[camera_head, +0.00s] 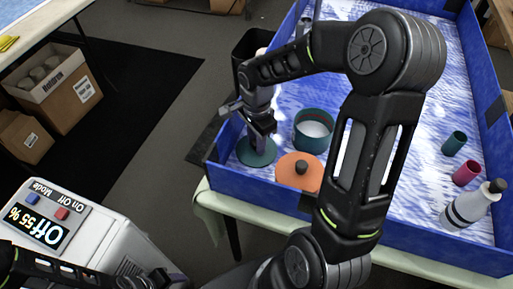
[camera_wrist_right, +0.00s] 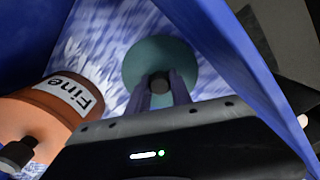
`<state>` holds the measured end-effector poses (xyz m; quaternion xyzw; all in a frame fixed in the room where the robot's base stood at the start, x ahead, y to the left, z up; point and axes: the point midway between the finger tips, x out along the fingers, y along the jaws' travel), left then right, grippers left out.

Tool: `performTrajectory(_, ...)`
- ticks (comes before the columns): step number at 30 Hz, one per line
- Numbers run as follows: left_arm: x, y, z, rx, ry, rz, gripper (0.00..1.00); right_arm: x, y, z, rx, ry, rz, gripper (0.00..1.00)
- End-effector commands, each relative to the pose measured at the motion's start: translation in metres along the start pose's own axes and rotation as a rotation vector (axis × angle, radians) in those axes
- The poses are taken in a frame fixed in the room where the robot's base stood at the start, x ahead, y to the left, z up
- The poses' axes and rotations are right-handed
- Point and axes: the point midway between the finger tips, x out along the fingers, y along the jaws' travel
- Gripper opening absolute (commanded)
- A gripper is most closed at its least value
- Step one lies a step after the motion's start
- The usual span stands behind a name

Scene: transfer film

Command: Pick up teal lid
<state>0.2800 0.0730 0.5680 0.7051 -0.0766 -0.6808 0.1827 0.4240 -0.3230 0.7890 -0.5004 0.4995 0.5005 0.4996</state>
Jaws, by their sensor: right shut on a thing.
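The teal lid (camera_head: 257,157) is a round disc in the near left corner of the blue-walled tray (camera_head: 330,203). It also shows in the wrist view (camera_wrist_right: 180,60), with a dark knob (camera_wrist_right: 160,82) at its middle. My right gripper (camera_head: 263,130) points down over the lid and is shut on its knob; the fingers (camera_wrist_right: 161,92) stand on both sides of it. Whether the lid touches the tray floor is hard to tell. My left gripper (camera_head: 157,280) is at the bottom edge, partly cut off, away from the lid; its jaws are unclear.
An open teal pot (camera_head: 312,140) with pale contents stands right of the lid. An orange-topped container (camera_head: 300,178) labelled "Fine" stands close by. Small teal (camera_head: 454,144) and pink (camera_head: 466,173) cylinders and a bottle (camera_head: 470,207) are at the right. Tray walls are close to my right gripper.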

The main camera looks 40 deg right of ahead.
Motion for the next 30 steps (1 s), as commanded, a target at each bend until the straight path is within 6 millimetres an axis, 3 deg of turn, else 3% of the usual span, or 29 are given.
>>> performTrajectory(6,0.000,0.000,0.000,0.000,0.000,0.000,0.47,0.000,0.000,0.000,0.000,0.000,0.000,0.00)
performTrajectory(20,0.000,0.000,0.000,0.000,0.000,0.000,0.47,-0.002,0.000,0.000,0.000,0.000,0.000,0.00)
performTrajectory(30,-0.001,0.000,0.000,0.000,0.000,0.000,0.47,-0.029,-0.001,0.000,-0.001,0.001,-0.004,0.00)
